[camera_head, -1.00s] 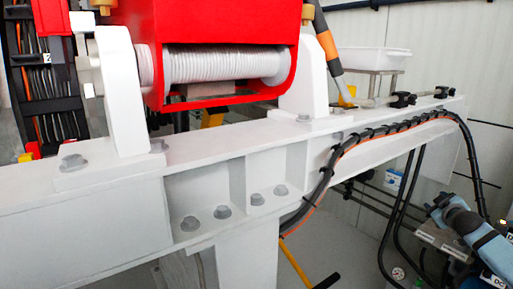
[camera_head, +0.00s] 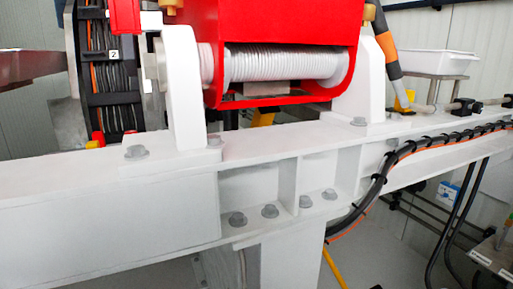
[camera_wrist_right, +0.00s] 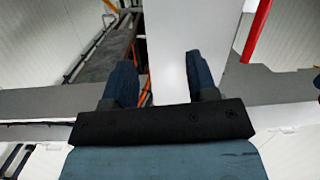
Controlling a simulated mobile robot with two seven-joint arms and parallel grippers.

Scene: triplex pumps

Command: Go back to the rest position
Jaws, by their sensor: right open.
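My right gripper (camera_wrist_right: 162,78) shows in the right wrist view. Its two blue fingers stand wide apart, and nothing is between them that I can see it touching. Behind the fingers is a white beam or post (camera_wrist_right: 180,35). Neither gripper shows in the head view now. My left gripper is in no view.
A long white steel beam (camera_head: 110,225) with bolts crosses the head view. On it sits a red housing (camera_head: 285,30) with a white ribbed roller (camera_head: 280,66). Black cables (camera_head: 375,185) hang along the beam's right part. A white tray (camera_head: 440,62) stands at the back right.

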